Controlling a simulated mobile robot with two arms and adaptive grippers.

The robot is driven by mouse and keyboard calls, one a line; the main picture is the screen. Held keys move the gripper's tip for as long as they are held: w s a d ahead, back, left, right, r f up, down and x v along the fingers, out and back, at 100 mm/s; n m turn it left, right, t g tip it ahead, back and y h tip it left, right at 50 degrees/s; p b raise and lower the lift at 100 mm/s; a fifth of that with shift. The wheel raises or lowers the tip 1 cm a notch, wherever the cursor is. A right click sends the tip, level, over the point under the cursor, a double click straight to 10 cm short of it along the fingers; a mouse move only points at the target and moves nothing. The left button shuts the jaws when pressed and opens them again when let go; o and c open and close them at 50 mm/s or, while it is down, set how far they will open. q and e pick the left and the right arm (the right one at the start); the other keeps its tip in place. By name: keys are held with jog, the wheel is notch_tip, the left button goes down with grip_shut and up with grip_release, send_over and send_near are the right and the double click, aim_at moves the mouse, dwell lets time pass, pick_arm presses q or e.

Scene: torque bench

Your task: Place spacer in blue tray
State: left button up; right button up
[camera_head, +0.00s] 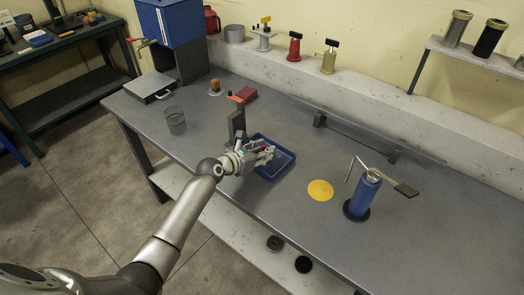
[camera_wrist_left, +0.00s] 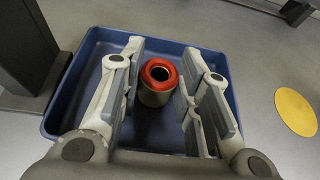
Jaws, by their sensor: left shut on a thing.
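The blue tray (camera_head: 283,168) lies on the grey bench, left of the yellow disc. My left gripper (camera_head: 268,153) is over the tray. In the left wrist view the tray (camera_wrist_left: 150,134) lies beneath the fingers. There my left gripper (camera_wrist_left: 160,78) is shut on the spacer (camera_wrist_left: 155,98), a short tan hollow cylinder with a red ring at its top. The spacer stands roughly upright between the fingers, within the tray's outline. I cannot tell whether its bottom touches the tray floor. In the head view the gripper mostly hides it. My right gripper is not in view.
A glass (camera_head: 175,121) stands at left. The bench between glass and block is clear.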

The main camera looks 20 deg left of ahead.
pick_arm(q)
jog(key=o, duration=1.1)
jog(key=shift+f, duration=0.1)
jog(key=shift+r, duration=0.25)
jog(key=p+v, duration=0.1)
jog(key=v, duration=1.1)
